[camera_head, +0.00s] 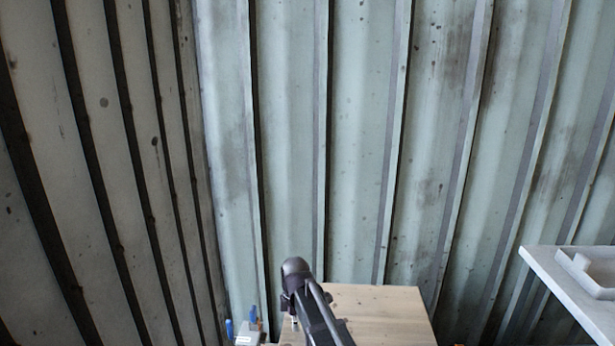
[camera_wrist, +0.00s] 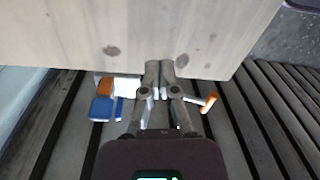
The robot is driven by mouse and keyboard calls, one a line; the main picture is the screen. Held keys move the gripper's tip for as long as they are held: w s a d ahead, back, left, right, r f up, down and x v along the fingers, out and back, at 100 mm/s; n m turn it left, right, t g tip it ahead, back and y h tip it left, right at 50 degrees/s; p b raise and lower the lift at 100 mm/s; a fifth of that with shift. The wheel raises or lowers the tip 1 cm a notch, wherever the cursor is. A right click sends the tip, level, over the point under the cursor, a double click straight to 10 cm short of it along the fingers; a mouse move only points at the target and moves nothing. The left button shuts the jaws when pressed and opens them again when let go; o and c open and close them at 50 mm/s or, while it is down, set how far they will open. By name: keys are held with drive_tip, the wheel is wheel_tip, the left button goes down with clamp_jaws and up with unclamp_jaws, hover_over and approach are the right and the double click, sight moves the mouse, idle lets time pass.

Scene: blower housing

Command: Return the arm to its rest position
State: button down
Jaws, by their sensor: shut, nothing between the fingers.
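My gripper (camera_wrist: 160,68) shows in the wrist view with its two fingers together and nothing between them. Its fingertips overlap the edge of a pale wooden surface (camera_wrist: 120,40) in the picture; I cannot tell whether they touch it. In the head view, part of my dark arm (camera_head: 318,315) rises at the bottom middle in front of the wooden top (camera_head: 385,305). The gripper's fingers cannot be made out there.
Small blue (camera_wrist: 103,108) and orange (camera_wrist: 105,87) parts lie left of my gripper; an orange-tipped part (camera_wrist: 210,102) is to its right. Blue parts (camera_head: 253,314) also show in the head view. A white table (camera_head: 565,282) bears a grey tray (camera_head: 590,275). Corrugated walls (camera_head: 360,140) stand behind.

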drive_tip(key=s+d+m, duration=0.2)
drive_tip(key=d+m, duration=0.1)
drive_tip(key=d, duration=0.1)
drive_tip(key=s+d+m, duration=0.3)
drive_tip(key=d+m, duration=0.1)
drive_tip(key=s+d+m, duration=0.2)
drive_tip(key=d+m, duration=0.1)
drive_tip(key=d, duration=0.1)
drive_tip(key=shift+s+d, duration=0.15)
drive_tip(key=shift+d, duration=0.1)
drive_tip(key=s+d+m, duration=0.7)
drive_tip(key=d+m, duration=0.1)
drive_tip(key=m, duration=0.1)
wheel_tip(320, 180, up, 22)
drive_tip(key=p, duration=2.2)
drive_tip(key=shift+w+r+t, duration=0.15)
drive_tip(key=shift+r+t, duration=0.1)
drive_tip(key=shift+t, duration=0.05)
